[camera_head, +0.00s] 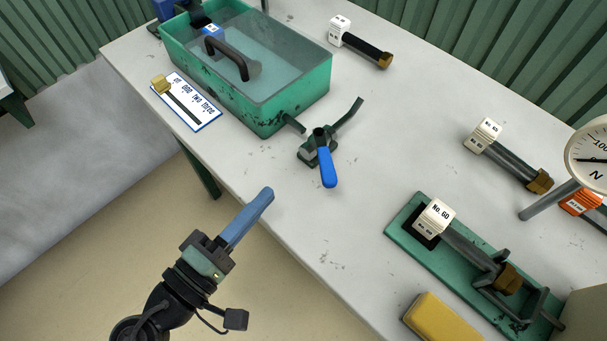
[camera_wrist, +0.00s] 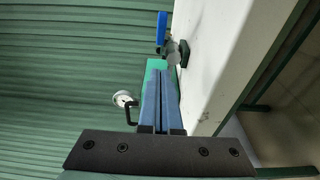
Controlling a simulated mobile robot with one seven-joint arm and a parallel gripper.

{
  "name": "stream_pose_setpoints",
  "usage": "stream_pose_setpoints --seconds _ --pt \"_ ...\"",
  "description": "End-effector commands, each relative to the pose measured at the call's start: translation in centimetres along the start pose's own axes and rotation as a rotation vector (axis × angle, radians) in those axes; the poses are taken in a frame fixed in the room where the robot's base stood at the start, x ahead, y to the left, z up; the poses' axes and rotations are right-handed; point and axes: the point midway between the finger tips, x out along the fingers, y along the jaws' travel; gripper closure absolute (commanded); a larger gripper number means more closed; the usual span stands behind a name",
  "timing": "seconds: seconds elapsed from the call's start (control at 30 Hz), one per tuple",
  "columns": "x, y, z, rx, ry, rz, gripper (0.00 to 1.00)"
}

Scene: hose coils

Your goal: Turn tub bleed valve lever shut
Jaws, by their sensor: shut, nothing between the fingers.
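The bleed valve (camera_head: 311,149) sits on the table beside the green tub (camera_head: 299,100), with a short pipe toward the tub and a bent outlet pipe. Its blue lever (camera_head: 327,168) points toward the table's front edge. The blue lever also shows in the wrist view (camera_wrist: 161,29), beyond my fingertips. My gripper (camera_head: 267,193) is shut and empty, its blue fingers pressed together near the table's front edge, apart from the lever. The closed fingers also show in the wrist view (camera_wrist: 162,76).
A label card (camera_head: 186,102) with a brass-ended piece lies left of the tub. A tagged hose piece (camera_head: 360,45) lies behind. At right are another tagged hose (camera_head: 507,157), a dial gauge (camera_head: 591,157), a green fixture (camera_head: 407,236) and a yellow block (camera_head: 440,318). The table between gripper and valve is clear.

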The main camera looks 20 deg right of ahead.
Motion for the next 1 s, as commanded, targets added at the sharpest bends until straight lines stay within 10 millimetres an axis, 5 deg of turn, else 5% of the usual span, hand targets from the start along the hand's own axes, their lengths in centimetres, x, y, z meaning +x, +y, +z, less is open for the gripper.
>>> stream_pose_setpoints --seconds 0.2,0.4,1.0 --pt "4.5 0.1 0.3 -0.001 -0.003 0.000 1.00" --pt "6.3 0.1 2.3 -0.003 -0.001 0.000 1.00" --pt "7.0 0.0 3.0 -0.001 0.001 0.001 1.00"
